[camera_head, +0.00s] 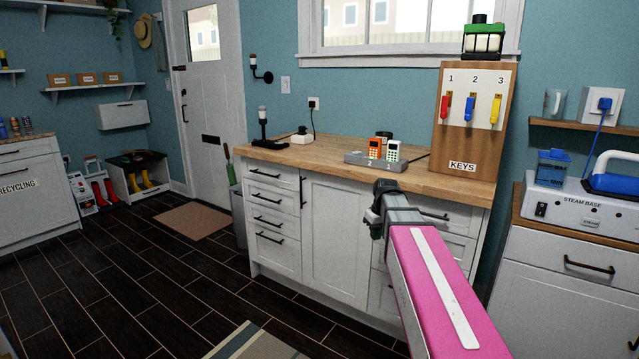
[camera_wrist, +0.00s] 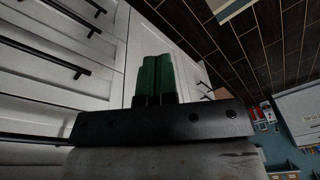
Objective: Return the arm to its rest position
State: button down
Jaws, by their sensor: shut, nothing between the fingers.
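My arm, with a pink link, reaches forward from the lower right of the head view. My gripper (camera_head: 376,231) hangs in front of the white counter cabinet (camera_head: 335,235), below the wooden countertop's front edge. In the wrist view my gripper (camera_wrist: 155,62) shows two green fingers side by side, shut with nothing between them. White drawer fronts with dark handles stand close by on the left of the wrist view. I cannot tell the exact gap between my gripper and the cabinet.
On the wooden countertop (camera_head: 290,161), a grey dock (camera_head: 372,161) holds an orange and a white device. A key board (camera_head: 473,118) stands at its right end. A steam base (camera_head: 580,205) sits further right. The dark floor (camera_head: 150,285) is mostly open on the left.

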jog(key=s+f+m+g+h, duration=0.1)
jog(key=s+f+m, duration=0.3)
jog(key=s+f, duration=1.3)
notch_tip(320, 180, down, 3)
jog(key=shift+s+a+r+m, duration=0.2)
jog(key=shift+a+m, duration=0.1)
